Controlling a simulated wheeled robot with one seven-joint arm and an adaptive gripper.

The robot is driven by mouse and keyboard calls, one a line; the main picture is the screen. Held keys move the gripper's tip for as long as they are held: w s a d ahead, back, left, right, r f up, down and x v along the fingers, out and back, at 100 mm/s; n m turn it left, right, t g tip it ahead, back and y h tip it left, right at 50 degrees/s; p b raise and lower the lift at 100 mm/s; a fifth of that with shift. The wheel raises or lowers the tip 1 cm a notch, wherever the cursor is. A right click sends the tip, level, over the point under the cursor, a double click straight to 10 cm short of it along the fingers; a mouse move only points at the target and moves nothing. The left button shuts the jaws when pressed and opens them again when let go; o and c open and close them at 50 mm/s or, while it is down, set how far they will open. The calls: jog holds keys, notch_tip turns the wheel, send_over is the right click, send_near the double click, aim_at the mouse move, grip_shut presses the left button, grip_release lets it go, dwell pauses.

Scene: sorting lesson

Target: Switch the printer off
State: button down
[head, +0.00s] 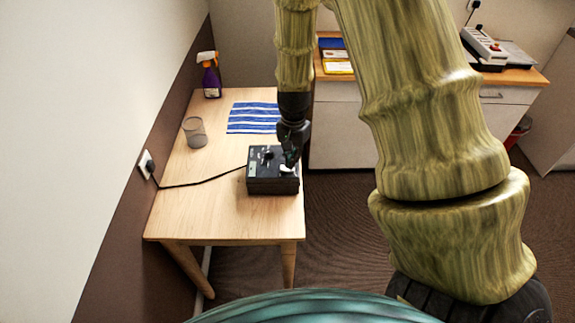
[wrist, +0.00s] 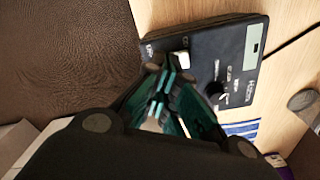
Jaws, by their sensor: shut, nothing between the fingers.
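A black box-shaped device (head: 262,184) with a cord sits near the right edge of the wooden table. In the wrist view its top (wrist: 210,45) shows a pale display panel, a round dark knob (wrist: 215,88), small white lettering too blurred to read, and a small white part (wrist: 185,58) near one edge. I cannot tell from its markings whether it is the printer. My gripper (head: 290,158) points down over the device's right side. In the wrist view its fingertips (wrist: 155,68) are together and empty, beside the white part. I cannot tell whether they touch it.
A wire-mesh cup (head: 195,133), a blue striped cloth (head: 253,118) and a spray bottle (head: 210,77) stand or lie farther back on the table (head: 215,220). The cord runs left to a wall socket (head: 147,163). A cabinet (head: 345,130) behind holds trays and a grey-white device (head: 483,45).

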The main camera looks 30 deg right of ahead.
notch_tip(320, 180, up, 6)
jog(key=p, duration=0.4)
jog(key=shift+f+p, duration=0.1)
jog(key=shift+p, duration=0.2)
jog(key=shift+s+f, duration=0.1)
dwell(0.5)
